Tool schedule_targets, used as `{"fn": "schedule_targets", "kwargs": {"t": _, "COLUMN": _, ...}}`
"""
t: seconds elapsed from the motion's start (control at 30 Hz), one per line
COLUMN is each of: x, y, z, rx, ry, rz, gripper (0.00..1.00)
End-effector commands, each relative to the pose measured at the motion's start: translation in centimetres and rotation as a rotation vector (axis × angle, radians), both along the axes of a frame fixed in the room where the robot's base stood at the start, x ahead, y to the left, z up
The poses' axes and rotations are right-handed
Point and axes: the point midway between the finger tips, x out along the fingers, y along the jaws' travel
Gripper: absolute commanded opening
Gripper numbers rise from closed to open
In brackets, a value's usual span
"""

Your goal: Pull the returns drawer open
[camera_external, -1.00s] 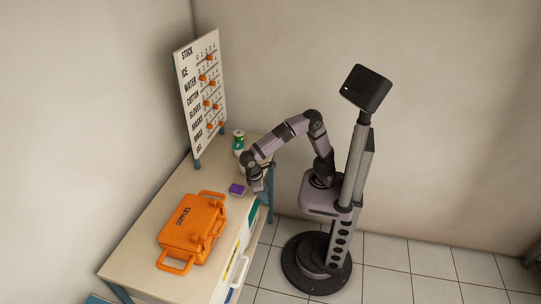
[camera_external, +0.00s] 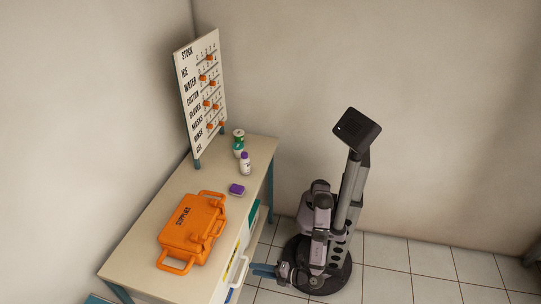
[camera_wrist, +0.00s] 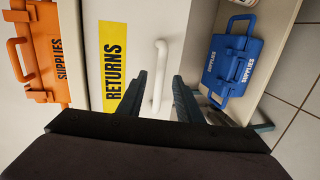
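The returns drawer (camera_wrist: 140,30) has a pale front with a yellow RETURNS label (camera_wrist: 113,65) and looks shut. Its white bar handle (camera_wrist: 161,70) stands out from the front, and in the wrist view it appears between my two dark teal fingers. My gripper (camera_wrist: 159,80) is open, with a clear gap on both sides of the handle. I cannot tell how deep the handle sits between the fingers. In the external view my gripper (camera_external: 255,270) is low beside the desk's drawer side, pointing left at the drawer fronts.
An orange supplies case (camera_external: 192,232), a purple-topped item (camera_external: 237,189), a white bottle (camera_external: 245,165) and a green-and-white bottle (camera_external: 239,143) stand on the desk (camera_external: 150,240). A blue supplies case (camera_wrist: 230,60) sits beside the drawer. Tiled floor is open at right.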

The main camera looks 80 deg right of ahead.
Motion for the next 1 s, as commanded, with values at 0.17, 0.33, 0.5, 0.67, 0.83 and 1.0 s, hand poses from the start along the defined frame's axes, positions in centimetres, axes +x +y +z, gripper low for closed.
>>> {"fn": "schedule_targets", "kwargs": {"t": 0.17, "x": -0.8, "y": 1.3, "z": -0.3, "rx": -0.009, "ry": -0.033, "rz": 0.065, "gripper": 0.33}}
{"fn": "schedule_targets", "kwargs": {"t": 0.33, "x": -0.4, "y": 1.4, "z": -0.3, "rx": -0.010, "ry": -0.034, "rz": 0.066, "gripper": 0.33}}
{"fn": "schedule_targets", "kwargs": {"t": 0.5, "x": 1.1, "y": 1.2, "z": -0.7, "rx": -0.010, "ry": -0.033, "rz": 0.061, "gripper": 0.33}}
{"fn": "schedule_targets", "kwargs": {"t": 0.67, "x": 3.2, "y": 1.2, "z": -1.2, "rx": -0.010, "ry": -0.033, "rz": 0.061, "gripper": 0.33}}
{"fn": "schedule_targets", "kwargs": {"t": 0.83, "x": 5.1, "y": 1.2, "z": -1.6, "rx": -0.010, "ry": -0.033, "rz": 0.061, "gripper": 0.33}}
{"fn": "schedule_targets", "kwargs": {"t": 1.0, "x": 6.2, "y": 1.3, "z": -1.7, "rx": -0.010, "ry": -0.032, "rz": 0.064, "gripper": 0.33}}
